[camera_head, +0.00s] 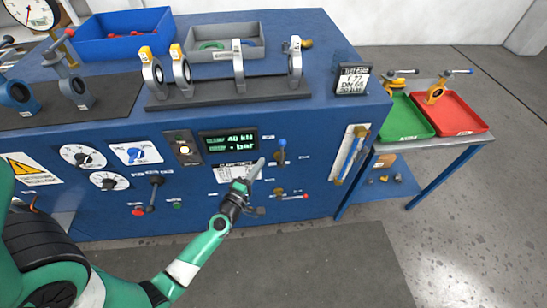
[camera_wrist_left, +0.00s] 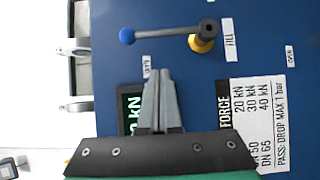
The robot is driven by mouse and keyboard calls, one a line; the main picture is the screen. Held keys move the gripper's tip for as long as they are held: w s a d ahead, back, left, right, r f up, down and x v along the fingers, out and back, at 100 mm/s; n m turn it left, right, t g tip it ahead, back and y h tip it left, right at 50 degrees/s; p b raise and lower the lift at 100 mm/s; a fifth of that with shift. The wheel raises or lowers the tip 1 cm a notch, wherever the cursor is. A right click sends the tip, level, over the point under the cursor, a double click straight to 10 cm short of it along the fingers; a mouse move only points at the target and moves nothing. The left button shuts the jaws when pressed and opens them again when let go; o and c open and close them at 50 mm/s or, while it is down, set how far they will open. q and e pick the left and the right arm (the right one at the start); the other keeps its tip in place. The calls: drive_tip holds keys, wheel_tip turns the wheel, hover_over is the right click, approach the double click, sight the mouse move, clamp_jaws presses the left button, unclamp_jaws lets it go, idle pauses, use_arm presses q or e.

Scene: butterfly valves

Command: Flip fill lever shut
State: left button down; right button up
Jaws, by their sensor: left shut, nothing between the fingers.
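The fill lever (camera_head: 282,145) is on the blue front panel, right of the green display, and stands upright with its blue ball knob at the top. In the left wrist view the lever (camera_wrist_left: 165,34) lies across the picture, knob at the left and brass pivot at the right, beside a label reading FILL (camera_wrist_left: 229,40). My left gripper (camera_head: 259,166) is shut and empty, in front of the panel, left of and below the knob. In the wrist view its fingertips (camera_wrist_left: 160,72) point toward the lever with a gap between. My right gripper is not in view.
The display (camera_head: 229,140) and a white force label sit beside the gripper. Several valves stand on the bench top; green and red trays are at the right.

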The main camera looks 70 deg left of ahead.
sight(282, 155)
use_arm(q)
drive_tip(key=w, duration=0.3)
drive_tip(key=w+a, duration=0.1)
drive_tip(key=w, duration=0.1)
drive_tip(key=shift+w, duration=0.3)
